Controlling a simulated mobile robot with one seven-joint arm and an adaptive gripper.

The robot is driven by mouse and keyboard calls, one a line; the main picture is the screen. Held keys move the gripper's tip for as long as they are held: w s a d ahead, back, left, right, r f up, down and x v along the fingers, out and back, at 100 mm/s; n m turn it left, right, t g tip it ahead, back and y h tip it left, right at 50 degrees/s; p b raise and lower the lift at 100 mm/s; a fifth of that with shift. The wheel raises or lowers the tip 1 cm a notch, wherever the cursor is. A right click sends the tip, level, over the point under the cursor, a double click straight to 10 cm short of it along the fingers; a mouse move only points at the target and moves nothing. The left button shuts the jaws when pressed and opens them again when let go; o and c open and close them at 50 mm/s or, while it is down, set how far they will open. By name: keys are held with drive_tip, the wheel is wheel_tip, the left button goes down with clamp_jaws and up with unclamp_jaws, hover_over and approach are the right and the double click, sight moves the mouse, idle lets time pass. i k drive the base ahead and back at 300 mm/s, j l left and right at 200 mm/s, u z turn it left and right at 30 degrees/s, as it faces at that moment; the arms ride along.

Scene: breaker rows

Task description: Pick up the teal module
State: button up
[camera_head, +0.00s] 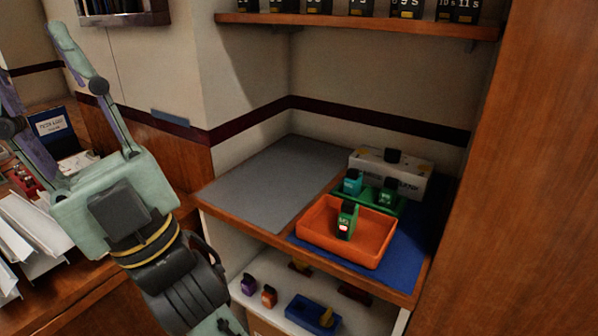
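The teal module (352,183), small with a dark top, stands upright at the left end of a green tray (369,197) on the right part of the counter. A dark-topped green module (388,193) stands beside it on that tray. My gripper (32,50) is at the far left, far from the teal module, pointing up and away. Its fingers are spread open with nothing visible between them; one fingertip is cut off by the left edge. The teal module's lower front is partly hidden by the orange tray.
An orange tray (376,259) holding a green module with a lit red spot (347,220) stands in front. A white box (412,182) stands behind. A grey mat (262,182) on the left is clear. A shelf (355,22) overhangs; a wooden panel (520,200) bounds the right.

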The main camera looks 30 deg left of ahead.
sight(353, 187)
drive_tip(key=i+l+u, duration=0.15)
drive_tip(key=u, duration=0.25)
drive_tip(key=i+l+u, duration=0.1)
drive_tip(key=u, duration=0.35)
drive_tip(key=i+l+u, duration=0.1)
drive_tip(key=l+u, duration=0.5)
drive_tip(key=u, duration=0.25)
drive_tip(key=l+u, duration=0.4)
drive_tip(key=i+j, duration=0.05)
drive_tip(key=j, duration=0.05)
